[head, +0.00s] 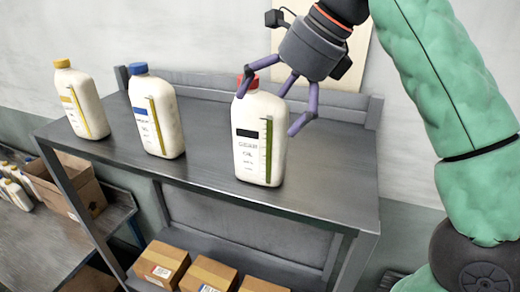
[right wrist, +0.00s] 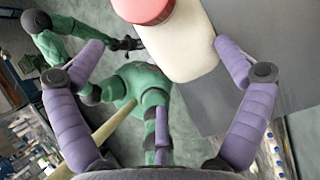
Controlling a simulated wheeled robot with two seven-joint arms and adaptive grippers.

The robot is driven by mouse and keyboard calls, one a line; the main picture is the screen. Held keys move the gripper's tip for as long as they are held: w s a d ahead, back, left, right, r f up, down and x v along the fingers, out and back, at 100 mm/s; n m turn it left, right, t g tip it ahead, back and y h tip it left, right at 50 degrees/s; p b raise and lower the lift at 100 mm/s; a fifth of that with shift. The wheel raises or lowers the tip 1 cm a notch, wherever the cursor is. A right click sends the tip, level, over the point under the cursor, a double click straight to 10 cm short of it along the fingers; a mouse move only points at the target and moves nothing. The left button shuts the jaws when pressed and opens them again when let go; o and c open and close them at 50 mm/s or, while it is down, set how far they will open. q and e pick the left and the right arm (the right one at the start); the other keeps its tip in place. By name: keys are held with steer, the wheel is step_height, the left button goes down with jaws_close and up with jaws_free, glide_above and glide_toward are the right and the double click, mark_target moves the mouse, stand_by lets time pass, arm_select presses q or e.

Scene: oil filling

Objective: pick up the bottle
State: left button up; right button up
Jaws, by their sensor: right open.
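Three white bottles stand upright on the grey table: one with a yellow cap (head: 80,100), one with a blue cap (head: 158,117) and one with a red cap (head: 259,152). My right gripper (head: 268,112) is open, its purple fingers spread around the upper part of the red-capped bottle. One finger partly covers the red cap. In the right wrist view, the red-capped bottle (right wrist: 185,45) lies between the open fingers, nearer the right one. A green arm of mine shows there with a small dark end, probably my left gripper (right wrist: 128,43); its jaws are unclear.
The table (head: 205,165) has a raised back edge and free room between the blue-capped and red-capped bottles. Cardboard boxes (head: 208,273) sit on the shelf below. An open carton (head: 65,188) and small bottles stand on a lower bench at left.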

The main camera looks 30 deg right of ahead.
mark_target(258, 126)
steer(key=shift+w+d+f, duration=0.2)
steer(key=shift+w+f, duration=0.8)
steer(key=b+x, duration=0.1)
steer(key=x, duration=0.2)
steer(key=shift+a+f, duration=0.3)
steer(key=shift+f, duration=0.05)
steer(key=shift+w+f, duration=0.3)
steer(key=shift+f, duration=0.05)
steer(key=shift+s, duration=0.1)
steer(key=shift+r, duration=0.1)
steer(key=c, duration=1.6)
